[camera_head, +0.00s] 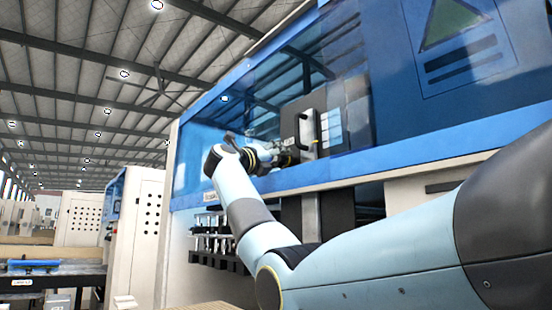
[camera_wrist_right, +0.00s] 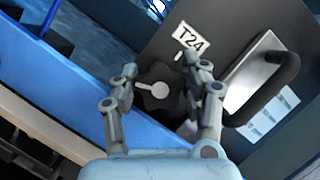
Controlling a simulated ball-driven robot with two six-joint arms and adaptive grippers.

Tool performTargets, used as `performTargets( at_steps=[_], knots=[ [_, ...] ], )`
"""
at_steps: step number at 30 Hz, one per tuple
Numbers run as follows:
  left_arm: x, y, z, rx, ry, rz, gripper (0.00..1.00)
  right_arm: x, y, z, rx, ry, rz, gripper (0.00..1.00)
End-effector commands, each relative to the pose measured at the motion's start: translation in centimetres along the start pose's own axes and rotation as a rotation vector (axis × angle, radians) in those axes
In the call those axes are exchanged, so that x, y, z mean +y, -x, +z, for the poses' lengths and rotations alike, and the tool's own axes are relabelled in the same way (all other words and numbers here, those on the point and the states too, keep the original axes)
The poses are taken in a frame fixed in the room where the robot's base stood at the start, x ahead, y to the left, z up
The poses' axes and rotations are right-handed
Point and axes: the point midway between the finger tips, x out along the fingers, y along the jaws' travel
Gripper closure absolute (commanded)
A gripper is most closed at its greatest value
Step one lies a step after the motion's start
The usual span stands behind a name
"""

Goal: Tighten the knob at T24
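A dark lobed knob (camera_wrist_right: 155,87) with a pale grey pointer on its face sits on a dark panel (camera_wrist_right: 150,50), below a white label reading T24 (camera_wrist_right: 190,42). My right gripper (camera_wrist_right: 164,72) is open, with one finger at each side of the knob in the right wrist view. Gaps show between the fingers and the knob, and I cannot tell how far the tips are from the panel. In the head view my right gripper (camera_head: 284,155) is small against the dark panel (camera_head: 300,112), and the knob cannot be made out there. My left gripper is not in view.
A blue machine frame (camera_wrist_right: 75,85) runs left of the panel. Dark tooling (camera_head: 212,252) hangs below the machine's blue edge.

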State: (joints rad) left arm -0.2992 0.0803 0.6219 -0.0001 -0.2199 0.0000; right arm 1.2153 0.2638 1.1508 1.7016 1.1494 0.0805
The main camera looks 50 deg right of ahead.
Motion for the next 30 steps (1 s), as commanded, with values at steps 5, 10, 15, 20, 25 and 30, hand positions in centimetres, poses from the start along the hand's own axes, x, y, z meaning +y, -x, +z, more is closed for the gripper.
performTargets(
  at_steps=[5, 10, 15, 20, 25, 30],
  knots=[
    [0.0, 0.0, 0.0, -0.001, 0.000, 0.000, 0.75, 0.1, 0.0, 0.0, 0.000, 0.000, 0.001, 0.86],
    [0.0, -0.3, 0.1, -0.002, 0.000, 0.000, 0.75, 0.1, 0.1, -0.1, 0.001, -0.016, -0.006, 0.87],
    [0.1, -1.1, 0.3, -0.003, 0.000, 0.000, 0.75, 0.1, 0.1, -0.2, 0.001, -0.076, -0.031, 0.87],
    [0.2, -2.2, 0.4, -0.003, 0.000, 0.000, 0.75, 0.1, 0.1, -0.2, 0.001, -0.173, -0.072, 0.87],
    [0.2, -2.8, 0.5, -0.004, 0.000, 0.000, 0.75, 0.0, 0.1, -0.2, 0.001, -0.294, -0.121, 0.87],
    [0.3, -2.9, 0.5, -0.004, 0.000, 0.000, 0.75, -0.1, 0.1, -0.1, 0.001, -0.403, -0.166, 0.87]
  ],
)
